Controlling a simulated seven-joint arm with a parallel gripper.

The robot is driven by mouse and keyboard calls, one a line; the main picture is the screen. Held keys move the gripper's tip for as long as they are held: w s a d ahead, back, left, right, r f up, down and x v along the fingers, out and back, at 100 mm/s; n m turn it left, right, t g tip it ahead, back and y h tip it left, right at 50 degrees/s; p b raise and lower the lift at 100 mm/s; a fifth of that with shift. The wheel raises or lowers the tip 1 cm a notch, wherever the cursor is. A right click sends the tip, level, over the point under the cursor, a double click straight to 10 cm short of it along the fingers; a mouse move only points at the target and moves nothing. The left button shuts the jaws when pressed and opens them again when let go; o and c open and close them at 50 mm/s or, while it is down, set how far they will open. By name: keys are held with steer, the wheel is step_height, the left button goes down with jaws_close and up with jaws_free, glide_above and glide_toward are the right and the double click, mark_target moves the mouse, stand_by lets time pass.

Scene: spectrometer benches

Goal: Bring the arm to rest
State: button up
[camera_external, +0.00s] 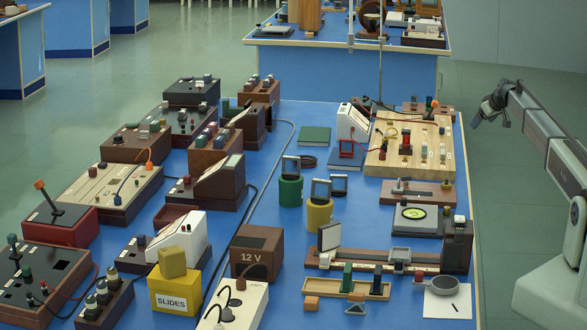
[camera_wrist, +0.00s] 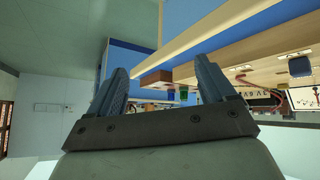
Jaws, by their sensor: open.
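My arm (camera_external: 540,130) stands at the right edge of the external view. My gripper (camera_external: 490,117) is beyond the right edge of the blue bench, above the green floor, pointing down and left. In the wrist view my gripper (camera_wrist: 160,67) shows two blue-grey fingers spread apart with nothing held between them. It touches nothing that I can see.
The blue bench (camera_external: 290,145) is crowded with instruments. A wooden board (camera_external: 432,165) with wires lies at its back right, nearest my gripper. A grey round pan (camera_external: 440,285) stands at the front right. A second bench (camera_external: 340,65) stands behind. Floor (camera_external: 510,90) around my gripper is clear.

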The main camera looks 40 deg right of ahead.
steer(key=s+a+f+g+y, duration=0.1)
steer(key=s+a+f, duration=0.3)
steer(key=a+f, duration=0.3)
steer(key=s+a+f+m+g, duration=0.1)
steer(key=s+a+f, duration=0.3)
steer(key=f, duration=0.4)
steer(key=s+a+f+g+y, duration=0.1)
steer(key=s+a+f, duration=0.2)
steer(key=a+f, duration=0.4)
steer(key=s+a+f+g+y, duration=0.1)
steer(key=s+a+f+g, duration=0.3)
steer(key=s+a+f, duration=1.3)
steer(key=s+a+f+g, duration=0.2)
steer(key=s+a+f, duration=0.1)
steer(key=s+a, duration=0.5)
steer(key=s+a+f+g, duration=0.1)
steer(key=s+a+f, duration=0.2)
steer(key=s+a, duration=0.5)
steer(key=s+a+g, duration=0.2)
steer(key=s, duration=0.9)
steer(key=s+a+n+g, duration=0.1)
steer(key=s+a+g, duration=0.1)
steer(key=s, duration=1)
steer(key=shift+a+r+g+h, duration=0.3)
steer(key=shift+a+r, duration=0.05)
steer(key=shift+a, duration=0.05)
